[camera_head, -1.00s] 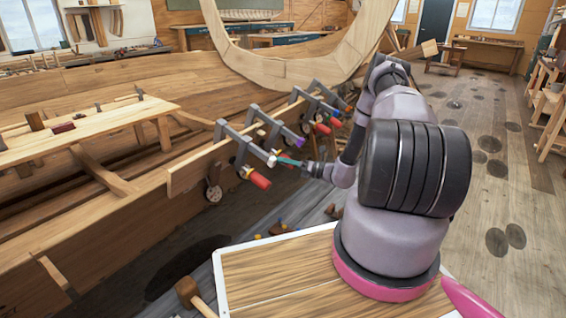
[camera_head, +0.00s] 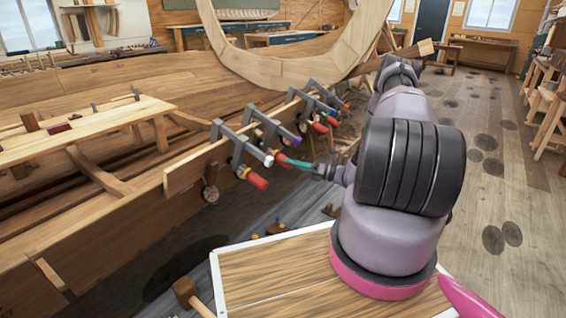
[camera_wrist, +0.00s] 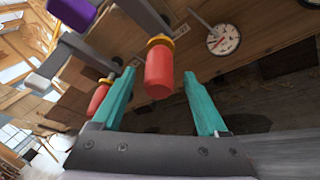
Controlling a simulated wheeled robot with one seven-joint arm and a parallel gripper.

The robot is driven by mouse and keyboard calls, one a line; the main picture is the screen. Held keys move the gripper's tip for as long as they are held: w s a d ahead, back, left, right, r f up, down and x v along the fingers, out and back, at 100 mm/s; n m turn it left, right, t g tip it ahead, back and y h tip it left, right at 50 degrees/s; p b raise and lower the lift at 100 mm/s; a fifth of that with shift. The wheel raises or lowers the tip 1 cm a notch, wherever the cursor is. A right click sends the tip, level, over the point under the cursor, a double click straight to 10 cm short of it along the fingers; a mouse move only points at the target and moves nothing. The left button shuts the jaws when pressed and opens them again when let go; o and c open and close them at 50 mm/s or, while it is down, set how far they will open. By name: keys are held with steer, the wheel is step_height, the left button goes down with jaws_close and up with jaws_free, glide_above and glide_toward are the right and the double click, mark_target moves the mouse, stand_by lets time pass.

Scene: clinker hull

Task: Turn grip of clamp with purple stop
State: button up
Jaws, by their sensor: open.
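The purple stop (camera_head: 296,141) is on the second clamp from the near end of the row on the hull plank. In the wrist view the purple stop (camera_wrist: 72,12) shows at the top left, partly cut off. A red grip (camera_wrist: 158,75) with a yellow collar hangs from a grey clamp arm beside it and seems to belong to that clamp. My gripper (camera_wrist: 158,80) is open, with one teal finger on each side of this red grip and gaps visible. In the head view my gripper (camera_head: 284,159) is among the clamps, and this grip is mostly hidden.
The nearest clamp has a pale stop (camera_head: 268,160) and a red grip (camera_head: 258,180), close to my fingers. Another red grip (camera_wrist: 98,98) is just outside the left finger. More clamps (camera_head: 322,100) stand farther along. A round dial (camera_wrist: 224,40) is on the plank.

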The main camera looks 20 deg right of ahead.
mark_target(279, 159)
steer(key=v, duration=0.5)
steer(key=shift+s+d, duration=0.2)
steer(key=shift+d, duration=0.05)
stand_by(0.4)
steer(key=w+a+n+t+h, duration=0.1)
steer(key=w+a, duration=0.1)
steer(key=a, duration=0.1)
steer(key=w+a+n+t+h, duration=0.1)
steer(key=w+a+n, duration=0.1)
steer(key=w+a, duration=0.1)
steer(key=w+a+r+n+h, duration=0.1)
steer(key=w+a+n+h, duration=0.1)
steer(key=a, duration=0.1)
steer(key=shift+w+t, duration=0.15)
steer(key=shift+t, duration=0.25)
stand_by(0.4)
jaws_close()
